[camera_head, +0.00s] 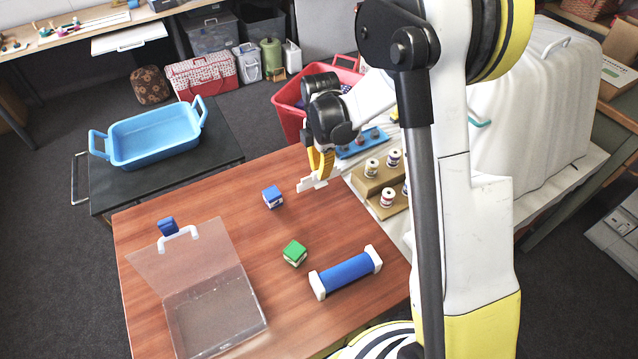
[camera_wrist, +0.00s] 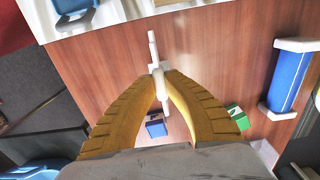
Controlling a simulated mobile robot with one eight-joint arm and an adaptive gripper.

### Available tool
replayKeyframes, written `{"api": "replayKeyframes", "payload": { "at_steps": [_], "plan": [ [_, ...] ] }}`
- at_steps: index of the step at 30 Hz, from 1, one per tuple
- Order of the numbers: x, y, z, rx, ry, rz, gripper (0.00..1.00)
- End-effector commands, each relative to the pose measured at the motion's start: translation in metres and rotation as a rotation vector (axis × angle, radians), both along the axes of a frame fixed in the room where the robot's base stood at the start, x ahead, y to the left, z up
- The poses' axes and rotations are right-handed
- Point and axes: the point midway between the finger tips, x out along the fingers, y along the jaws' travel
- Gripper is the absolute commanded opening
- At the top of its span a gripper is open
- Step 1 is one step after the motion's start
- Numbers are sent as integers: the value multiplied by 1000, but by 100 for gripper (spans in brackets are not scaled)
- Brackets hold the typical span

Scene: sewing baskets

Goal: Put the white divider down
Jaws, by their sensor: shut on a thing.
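The white divider (camera_head: 313,183) is a small flat white piece with a notched outline, at the back right edge of the wooden table (camera_head: 200,196). My gripper (camera_head: 321,163) has yellow fingers and is shut on the divider from above. In the wrist view the divider (camera_wrist: 154,50) stands out beyond the fingertips of my gripper (camera_wrist: 160,72), over the wood. I cannot tell whether the divider touches the table.
On the table are a blue block (camera_head: 272,197), a green block (camera_head: 294,253), a blue roll with white ends (camera_head: 345,274) and an open clear case (camera_head: 213,310). Thread spools on a wooden stand (camera_head: 372,183) are right of my gripper.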

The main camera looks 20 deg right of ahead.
Motion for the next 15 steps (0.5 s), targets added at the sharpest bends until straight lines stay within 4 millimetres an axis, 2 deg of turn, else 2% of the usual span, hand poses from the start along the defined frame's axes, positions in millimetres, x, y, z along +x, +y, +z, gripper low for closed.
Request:
{"api": "replayKeyframes", "payload": {
  "at_steps": [5, 12, 15],
  "plan": [
    [8, -2, -9, 0, 0, 0, 0],
    [8, -2, -45, 0, 0, 0, 0],
    [7, -2, -45, 0, 0, 0, 0]
  ]
}}
